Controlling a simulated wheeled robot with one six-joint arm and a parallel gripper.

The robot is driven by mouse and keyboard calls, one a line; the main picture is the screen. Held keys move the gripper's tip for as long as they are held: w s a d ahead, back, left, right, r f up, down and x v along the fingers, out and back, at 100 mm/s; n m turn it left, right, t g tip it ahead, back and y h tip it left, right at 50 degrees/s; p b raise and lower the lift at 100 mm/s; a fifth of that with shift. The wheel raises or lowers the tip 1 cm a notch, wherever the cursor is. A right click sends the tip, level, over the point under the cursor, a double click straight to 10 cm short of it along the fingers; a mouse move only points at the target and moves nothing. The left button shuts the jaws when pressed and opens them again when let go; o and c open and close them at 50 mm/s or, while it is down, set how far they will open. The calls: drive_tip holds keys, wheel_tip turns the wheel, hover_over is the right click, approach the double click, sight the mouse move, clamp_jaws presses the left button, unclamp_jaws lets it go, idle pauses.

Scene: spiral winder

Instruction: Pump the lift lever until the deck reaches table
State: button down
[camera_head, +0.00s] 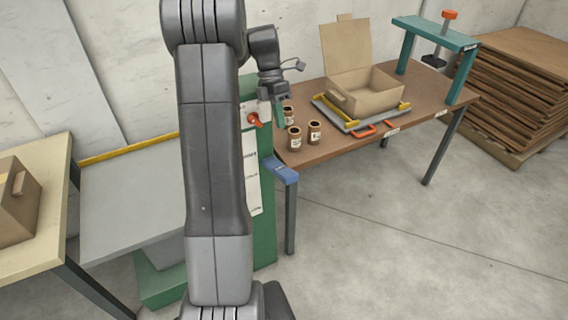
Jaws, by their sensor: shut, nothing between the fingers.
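The lift has a green column (265,215) with a white marked panel, partly hidden behind my arm. Its grey deck (125,200), with a yellow bar along the far edge, is left of the column. A blue handle (283,171), which looks like the lift lever, sticks out on the column's right near the brown table's corner. A red-orange knob (253,119) is on the panel. My gripper (276,92) is shut and empty, above the column's top and the blue handle, apart from the handle. The brown table (345,145) stands right of the lift.
Several brown jars (294,138) stand at the table's near left corner. An open cardboard box (368,92) sits on a grey tray behind them. A green frame (436,36) stands at the table's right end. A beige table (45,165) with a box is at left.

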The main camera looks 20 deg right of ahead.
sight(289, 172)
drive_tip(key=shift+f, duration=0.1)
drive_tip(key=p+x, duration=0.1)
drive_tip(key=x, duration=1.3)
drive_tip(key=shift+s, duration=0.1)
